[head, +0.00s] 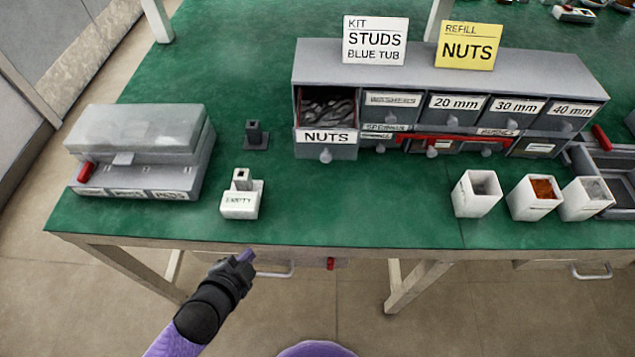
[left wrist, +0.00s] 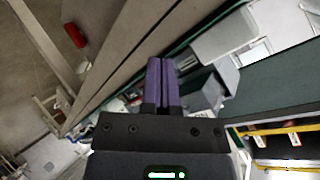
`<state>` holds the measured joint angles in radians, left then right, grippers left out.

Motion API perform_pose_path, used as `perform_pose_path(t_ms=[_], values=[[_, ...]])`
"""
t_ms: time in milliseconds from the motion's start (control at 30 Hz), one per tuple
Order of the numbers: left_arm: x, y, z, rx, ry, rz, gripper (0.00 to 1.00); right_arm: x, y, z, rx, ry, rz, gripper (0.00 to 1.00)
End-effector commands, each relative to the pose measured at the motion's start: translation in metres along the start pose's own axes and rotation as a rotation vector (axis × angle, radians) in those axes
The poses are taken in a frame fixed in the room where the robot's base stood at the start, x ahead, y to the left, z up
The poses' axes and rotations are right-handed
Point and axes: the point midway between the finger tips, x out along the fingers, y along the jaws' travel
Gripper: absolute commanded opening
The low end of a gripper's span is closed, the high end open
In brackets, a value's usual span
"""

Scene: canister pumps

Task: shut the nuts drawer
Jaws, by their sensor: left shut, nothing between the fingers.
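The nuts drawer (head: 325,143) is in the left end of the grey drawer cabinet (head: 370,62) on the green table. It is pulled out toward the front, and dark nuts show inside its open top. Its front has a white NUTS label and a small pale knob. My left gripper (head: 246,256) is in front of the table's front edge, left of and well short of the drawer. Its purple fingers (left wrist: 162,84) are together with nothing between them in the left wrist view. My right gripper is not in view.
A white EMPTY block (head: 240,204) and a small dark stand (head: 256,137) are left of the drawer. A grey case (head: 140,145) stands farther left. White tubs (head: 476,193) stand at the right. The green tabletop before the drawer is clear.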

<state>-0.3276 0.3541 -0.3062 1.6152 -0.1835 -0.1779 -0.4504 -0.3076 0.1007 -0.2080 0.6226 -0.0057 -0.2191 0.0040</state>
Motion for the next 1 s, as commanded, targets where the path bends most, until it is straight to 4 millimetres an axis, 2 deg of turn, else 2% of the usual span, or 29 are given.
perform_pose_path(t_ms=[33, 100, 200, 300, 400, 533, 867, 1000], values=[[0.000, -0.017, -0.018, 0.146, 0.117, -0.057, 0.00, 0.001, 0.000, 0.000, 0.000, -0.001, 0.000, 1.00], [-0.007, -0.037, -0.051, 0.359, 0.297, -0.147, 0.00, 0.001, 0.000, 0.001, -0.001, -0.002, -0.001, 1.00], [-0.025, -0.051, -0.090, 0.610, 0.518, -0.267, 0.00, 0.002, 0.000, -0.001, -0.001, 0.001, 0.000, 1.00], [-0.042, -0.054, -0.113, 0.762, 0.659, -0.348, 0.00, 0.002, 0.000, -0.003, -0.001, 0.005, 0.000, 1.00], [-0.044, -0.055, -0.123, 0.808, 0.705, -0.379, 0.00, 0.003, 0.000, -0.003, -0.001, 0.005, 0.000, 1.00], [-0.029, -0.056, -0.137, 0.807, 0.706, -0.381, 0.00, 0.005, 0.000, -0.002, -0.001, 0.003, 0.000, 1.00], [0.024, -0.059, -0.187, 0.803, 0.703, -0.378, 0.00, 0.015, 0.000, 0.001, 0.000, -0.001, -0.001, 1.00], [0.044, -0.071, -0.191, 0.806, 0.699, -0.376, 0.00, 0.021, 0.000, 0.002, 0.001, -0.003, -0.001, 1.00]])
